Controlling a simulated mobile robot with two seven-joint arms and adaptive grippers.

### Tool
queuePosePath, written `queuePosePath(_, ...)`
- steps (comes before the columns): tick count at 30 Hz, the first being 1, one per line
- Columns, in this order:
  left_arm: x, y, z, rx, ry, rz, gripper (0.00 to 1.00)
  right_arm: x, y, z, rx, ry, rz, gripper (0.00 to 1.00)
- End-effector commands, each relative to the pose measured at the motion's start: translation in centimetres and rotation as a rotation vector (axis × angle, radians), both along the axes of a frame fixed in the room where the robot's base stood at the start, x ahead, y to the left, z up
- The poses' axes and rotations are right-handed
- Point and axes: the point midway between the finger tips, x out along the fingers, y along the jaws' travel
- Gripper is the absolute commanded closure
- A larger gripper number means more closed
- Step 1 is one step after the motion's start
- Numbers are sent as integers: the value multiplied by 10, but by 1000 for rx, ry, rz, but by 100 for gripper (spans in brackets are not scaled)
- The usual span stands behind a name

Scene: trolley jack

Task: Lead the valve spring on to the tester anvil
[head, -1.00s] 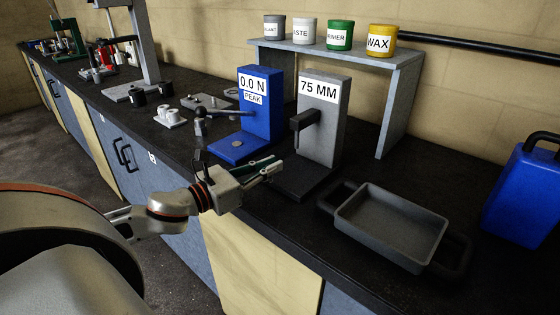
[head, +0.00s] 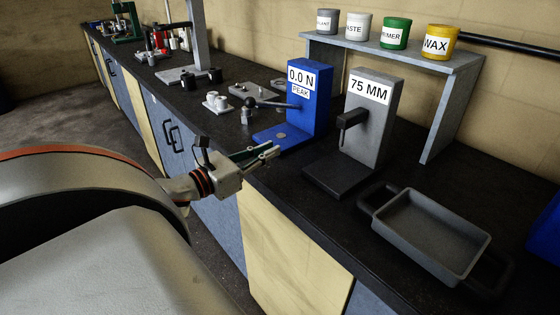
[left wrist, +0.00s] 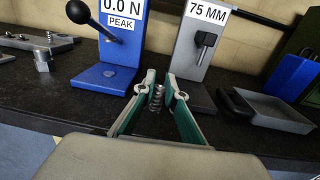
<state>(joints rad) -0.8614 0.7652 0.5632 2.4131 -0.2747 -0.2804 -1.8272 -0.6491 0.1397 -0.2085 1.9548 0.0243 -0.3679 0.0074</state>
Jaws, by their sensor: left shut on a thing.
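My left gripper (head: 268,153) is shut on the valve spring, a small dark metal coil that shows upright between the fingertips in the left wrist view (left wrist: 157,98). In the head view the spring is too small to make out. The blue spring tester (head: 311,100) reads 0.0 N PEAK; its base carries a small round grey anvil (head: 281,135), also visible in the left wrist view (left wrist: 108,73). The gripper is in front of the tester base, near the bench's front edge. In the left wrist view the spring appears right of the anvil and apart from it. My right gripper is not in view.
A grey 75 MM gauge (head: 374,115) stands right of the tester, with a grey tray (head: 430,240) beyond it. The tester's lever with a dark ball (head: 249,102) sticks out left. A metal plate and small fittings (head: 215,101) lie further left.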

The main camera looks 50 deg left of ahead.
Motion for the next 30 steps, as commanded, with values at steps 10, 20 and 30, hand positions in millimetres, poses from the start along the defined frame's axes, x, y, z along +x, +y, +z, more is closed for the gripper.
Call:
queuePosePath(10, 29, 110, 11, -15, -5, 396, 100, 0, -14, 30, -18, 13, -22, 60)
queuePosePath(20, 56, 136, -13, -8, 0, 561, 100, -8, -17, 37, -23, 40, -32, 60)
queuePosePath(30, 64, 137, -21, 0, 1, 584, 100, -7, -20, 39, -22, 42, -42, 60)
